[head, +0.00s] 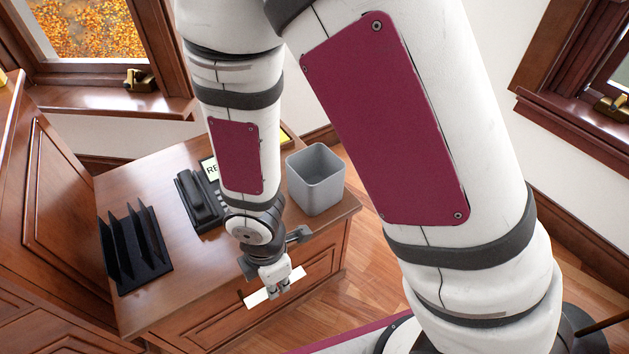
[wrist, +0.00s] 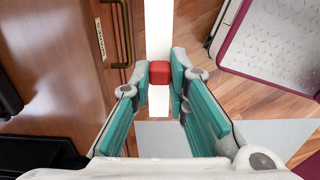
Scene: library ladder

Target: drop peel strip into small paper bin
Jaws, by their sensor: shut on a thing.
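My gripper (head: 277,288) hangs beside the front of the wooden desk, left of and below the bin in the head view. In the wrist view its teal-padded fingers (wrist: 160,80) are shut on a small red block-like part of the peel strip (wrist: 158,28). The strip is long, flat and white, and also shows in the head view (head: 259,298). It is held clear of the desk. The small paper bin (head: 316,183), a grey open-topped square container, stands upright on the desk's right corner. Its inside looks empty as far as I see.
The desk (head: 178,290) also carries a black upright file rack (head: 135,247) and a black telephone (head: 198,200). A sign is partly hidden behind my arm. The desk front has a drawer handle (wrist: 127,35). A pale grey surface (wrist: 255,135) low in the wrist view is unclear.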

